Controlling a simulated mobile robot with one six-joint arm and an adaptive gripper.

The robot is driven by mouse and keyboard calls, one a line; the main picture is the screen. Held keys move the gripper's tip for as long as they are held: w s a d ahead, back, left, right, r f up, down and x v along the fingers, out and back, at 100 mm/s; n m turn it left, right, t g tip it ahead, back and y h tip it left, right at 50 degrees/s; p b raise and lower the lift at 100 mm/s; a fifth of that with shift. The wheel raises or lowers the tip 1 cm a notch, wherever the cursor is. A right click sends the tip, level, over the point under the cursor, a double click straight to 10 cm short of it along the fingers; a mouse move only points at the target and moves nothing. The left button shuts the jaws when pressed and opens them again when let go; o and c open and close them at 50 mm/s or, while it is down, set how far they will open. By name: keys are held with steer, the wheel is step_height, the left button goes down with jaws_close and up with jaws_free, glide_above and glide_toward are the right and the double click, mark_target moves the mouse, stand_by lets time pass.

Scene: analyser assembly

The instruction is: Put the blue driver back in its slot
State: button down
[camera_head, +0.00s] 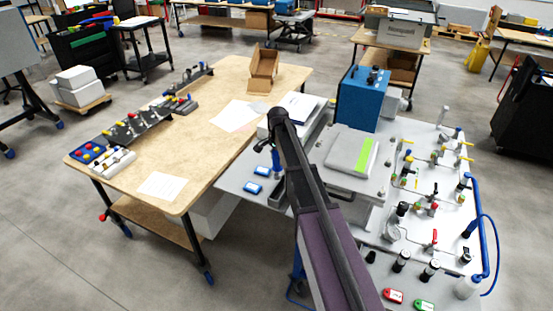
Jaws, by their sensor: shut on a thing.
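My arm reaches up the middle of the view, and its end hangs over the grey bench top near the wooden table's right edge. My gripper (275,153) is small and partly hidden by the arm. It is shut on what looks like the blue driver (277,170), a narrow blue upright shape just below it. A dark tool holder (138,130) with several small coloured parts lies on the left of the wooden table (215,95). Which slot belongs to the driver is too small to tell.
A blue bin with red and yellow parts (88,152) sits at the table's left corner. White papers lie on the table. A blue box (362,98) and a panel of valves (430,190) stand to the right.

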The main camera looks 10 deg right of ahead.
mark_target(278, 169)
steer(key=shift+f+b, duration=2.55)
steer(key=shift+f, duration=0.2)
steer(key=shift+f+b, duration=3.85)
steer(key=shift+b, duration=0.05)
steer(key=shift+c, duration=1.1)
jaws_free()
steer(key=shift+s, duration=0.1)
steer(key=shift+o, duration=0.2)
steer(key=shift+o, duration=0.9)
